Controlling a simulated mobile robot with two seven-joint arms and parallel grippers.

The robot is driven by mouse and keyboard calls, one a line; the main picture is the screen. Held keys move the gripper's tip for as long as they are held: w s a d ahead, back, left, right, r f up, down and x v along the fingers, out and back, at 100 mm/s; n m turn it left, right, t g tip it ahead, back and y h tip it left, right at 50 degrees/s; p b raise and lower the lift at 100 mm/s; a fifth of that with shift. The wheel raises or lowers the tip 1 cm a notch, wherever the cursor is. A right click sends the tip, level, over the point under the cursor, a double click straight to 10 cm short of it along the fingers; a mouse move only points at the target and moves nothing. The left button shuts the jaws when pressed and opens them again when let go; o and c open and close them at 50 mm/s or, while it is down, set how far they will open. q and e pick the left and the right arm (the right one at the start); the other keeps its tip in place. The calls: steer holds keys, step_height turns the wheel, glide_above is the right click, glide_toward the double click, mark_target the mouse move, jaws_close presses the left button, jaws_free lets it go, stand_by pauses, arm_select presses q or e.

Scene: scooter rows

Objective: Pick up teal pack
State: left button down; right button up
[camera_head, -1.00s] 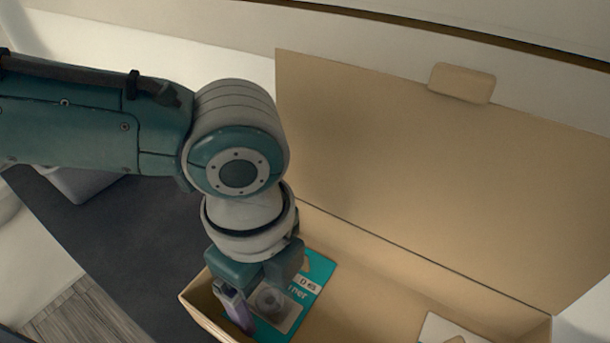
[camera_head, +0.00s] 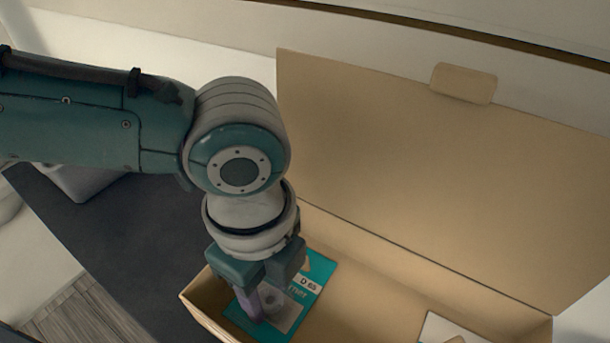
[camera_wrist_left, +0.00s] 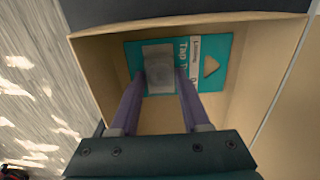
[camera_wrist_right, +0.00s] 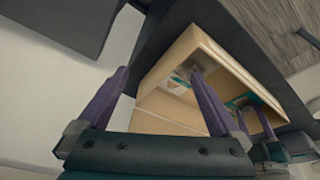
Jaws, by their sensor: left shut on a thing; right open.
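The teal pack (camera_head: 313,270) is a flat card with white print and a clear raised blister. It lies in the left end of the open cardboard box (camera_head: 380,300). My left gripper (camera_head: 258,314) reaches down into the box, its purple fingers shut on the blister. In the left wrist view, the fingers (camera_wrist_left: 164,82) stand on both sides of the blister, with the teal card (camera_wrist_left: 214,82) around it. My right gripper (camera_wrist_right: 160,76) is open and empty, outside the box, in the right wrist view.
The box's raised lid (camera_head: 430,170) stands behind it. Another white pack (camera_head: 450,328) lies in the box's right part, cut off by the frame.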

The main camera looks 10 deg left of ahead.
mark_target(269, 295)
arm_select(q)
step_height(269, 295, up, 20)
steer(key=p, duration=0.5)
stand_by(1.1)
